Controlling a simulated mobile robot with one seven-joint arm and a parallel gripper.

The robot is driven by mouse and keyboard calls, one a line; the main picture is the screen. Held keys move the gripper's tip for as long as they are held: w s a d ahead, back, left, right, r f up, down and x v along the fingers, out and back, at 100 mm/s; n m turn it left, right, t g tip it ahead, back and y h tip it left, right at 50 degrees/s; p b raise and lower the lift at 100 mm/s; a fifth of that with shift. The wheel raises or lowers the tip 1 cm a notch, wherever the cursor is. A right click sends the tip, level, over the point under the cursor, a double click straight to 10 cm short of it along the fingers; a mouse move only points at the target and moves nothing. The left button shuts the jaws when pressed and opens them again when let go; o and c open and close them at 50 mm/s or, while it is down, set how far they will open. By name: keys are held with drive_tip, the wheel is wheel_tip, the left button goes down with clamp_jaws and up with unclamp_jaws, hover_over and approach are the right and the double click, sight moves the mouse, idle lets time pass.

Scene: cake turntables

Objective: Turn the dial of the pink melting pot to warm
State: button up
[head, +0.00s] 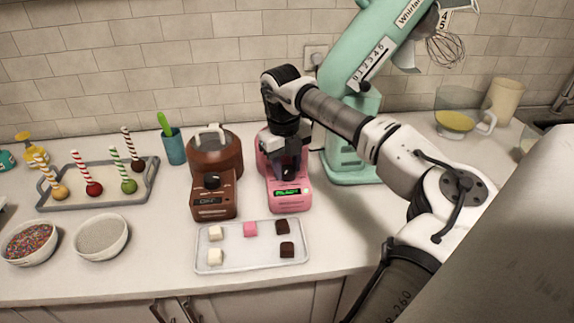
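The pink melting pot (290,201) stands on the counter right of the brown melting pot (221,157). Its front display (287,192) is lit green, but the word is too small to read surely. My gripper (288,174) points down at the front of the pink pot, just above the display, where the dial is. The fingers and the arm's end hide most of the dial and part of the pot. I cannot tell whether the fingers touch or grip the dial. The brown pot has a black dial (212,181) above a dark display.
A tray (250,266) with several pink, white and dark cubes lies in front of both pots. A green stand mixer (350,130) stands close behind on the right. A cake-pop tray (70,204) and bowls (101,237) are at left.

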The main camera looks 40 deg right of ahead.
drive_tip(key=shift+c, duration=1.4)
drive_tip(key=shift+n, duration=0.3)
drive_tip(key=n+b, duration=0.2)
drive_tip(key=n, duration=0.2)
drive_tip(key=shift+s+n+t+b, duration=0.1)
drive_tip(key=shift+n+t+b, duration=0.3)
drive_tip(key=shift+n, duration=2.2)
drive_tip(key=o, duration=1)
